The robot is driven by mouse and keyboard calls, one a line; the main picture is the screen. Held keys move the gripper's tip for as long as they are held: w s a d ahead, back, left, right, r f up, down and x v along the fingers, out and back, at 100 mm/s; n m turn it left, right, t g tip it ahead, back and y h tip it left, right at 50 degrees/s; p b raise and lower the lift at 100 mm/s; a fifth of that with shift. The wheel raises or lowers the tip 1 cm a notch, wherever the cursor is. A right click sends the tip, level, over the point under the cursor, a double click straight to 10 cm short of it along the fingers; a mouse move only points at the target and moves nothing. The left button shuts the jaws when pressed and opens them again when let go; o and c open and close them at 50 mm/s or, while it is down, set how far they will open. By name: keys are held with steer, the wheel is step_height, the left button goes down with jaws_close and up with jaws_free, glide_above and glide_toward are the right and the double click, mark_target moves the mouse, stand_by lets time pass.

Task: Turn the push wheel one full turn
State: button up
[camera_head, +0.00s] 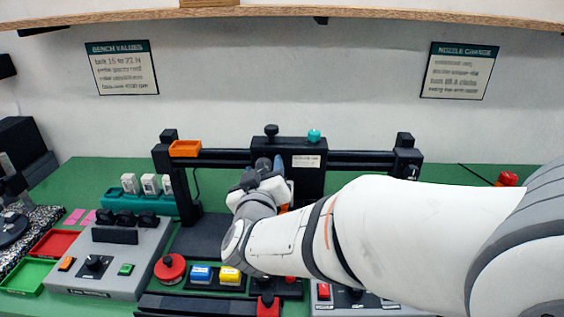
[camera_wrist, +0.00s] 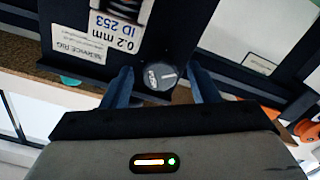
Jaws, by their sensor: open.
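The push wheel (camera_wrist: 160,76) shows in the wrist view as a dark round knob with a light line on its face and small lettering that looks like "PUSH". It is on the front of a black printer head block (camera_wrist: 150,42). My gripper (camera_wrist: 161,70) is open, with one blue finger to the left and one to the right of the wheel. I cannot tell whether either finger touches it. In the head view my gripper (camera_head: 265,168) is in front of the black head block (camera_head: 310,172), and my wrist and arm hide the wheel.
A black gantry rail (camera_head: 355,158) runs behind, with an orange tray (camera_head: 186,148) at its left. Below are a red round knob (camera_head: 170,268), a blue button (camera_head: 201,274) and a yellow button (camera_head: 230,276). A grey control box (camera_head: 110,258) stands left. My arm covers the right side.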

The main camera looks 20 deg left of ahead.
steer(key=c, duration=1)
steer(key=shift+o, duration=0.2)
steer(key=shift+f+m+b, duration=0.1)
steer(key=shift+m+b, duration=0.3)
